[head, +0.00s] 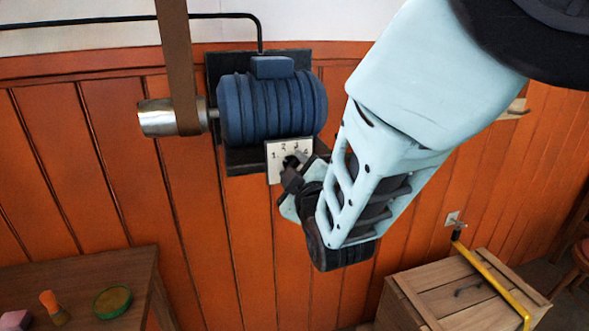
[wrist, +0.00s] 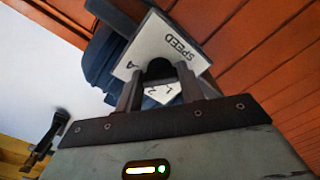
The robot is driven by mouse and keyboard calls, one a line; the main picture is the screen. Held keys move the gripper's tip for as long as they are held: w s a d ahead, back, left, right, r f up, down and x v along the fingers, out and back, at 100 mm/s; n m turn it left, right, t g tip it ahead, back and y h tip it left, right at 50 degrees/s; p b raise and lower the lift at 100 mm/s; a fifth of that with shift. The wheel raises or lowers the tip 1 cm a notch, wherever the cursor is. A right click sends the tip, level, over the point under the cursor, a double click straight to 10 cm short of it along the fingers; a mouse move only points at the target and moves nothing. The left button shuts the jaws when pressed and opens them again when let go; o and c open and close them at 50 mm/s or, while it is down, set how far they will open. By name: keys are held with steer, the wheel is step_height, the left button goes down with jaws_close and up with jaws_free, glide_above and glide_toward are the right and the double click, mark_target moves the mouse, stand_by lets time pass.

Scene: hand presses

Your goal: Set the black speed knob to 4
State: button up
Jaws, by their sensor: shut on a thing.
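The black speed knob (wrist: 159,69) sits on a white plate (head: 277,163) marked with numbers, below the blue motor (head: 270,107) on the wall. In the wrist view the plate (wrist: 176,38) shows the word SPEED and some digits. My gripper (wrist: 158,82) is shut on the knob, one finger on each side. In the head view my gripper (head: 292,172) reaches the plate from the lower right. The digits 1, 2, 3 and 4 show around the knob there. The knob's pointer is hidden by the fingers, so I cannot tell its setting.
A brown belt (head: 177,65) runs over a metal pulley (head: 160,117) left of the motor. A wooden table (head: 80,275) with small items stands at lower left. A wooden crate (head: 450,300) with a yellow bar (head: 495,285) stands at lower right.

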steer(key=shift+f+m+b, duration=0.1)
steer(key=shift+m+b, duration=11.1)
steer(key=shift+b, duration=1.05)
steer(key=o, duration=1)
